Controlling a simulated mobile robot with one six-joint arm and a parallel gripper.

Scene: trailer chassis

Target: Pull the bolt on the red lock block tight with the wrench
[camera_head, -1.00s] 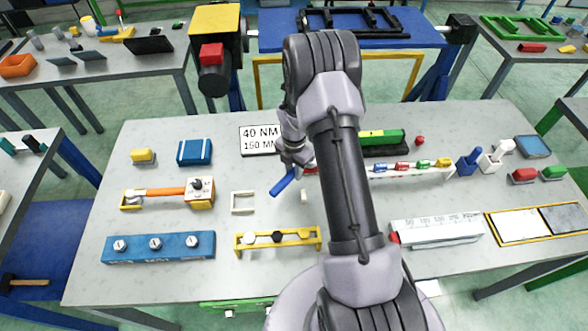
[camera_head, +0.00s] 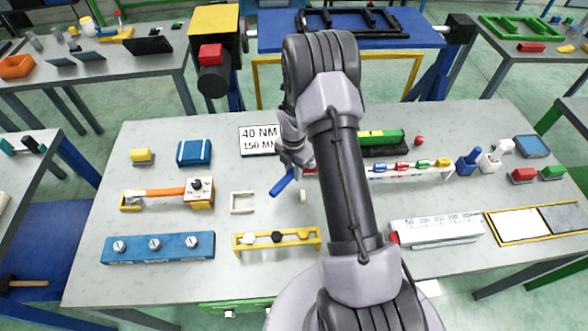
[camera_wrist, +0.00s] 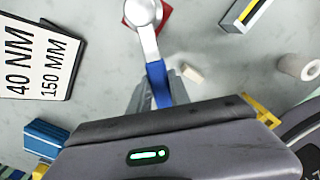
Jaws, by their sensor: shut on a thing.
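The wrench has a blue handle (camera_head: 282,183) and a pale metal head. My gripper (camera_wrist: 157,84) is shut on the wrench's blue handle, with one finger on each side. In the wrist view the wrench head (camera_wrist: 143,12) is at the top edge, over the red lock block (camera_wrist: 165,14). In the head view only a small red part of the block (camera_head: 310,170) shows beside my arm. The bolt is not visible, and I cannot tell whether the wrench head sits around it. My gripper (camera_head: 296,160) is low over the middle of the table.
A white sign (camera_head: 259,141) reading 40 NM, 150 MM lies behind and left of the wrench. A white frame (camera_head: 232,202) and a yellow rack (camera_head: 278,247) are at the front left. A green-and-black tool (camera_head: 385,141) lies behind on the right. Bare tabletop surrounds the wrench handle's left side.

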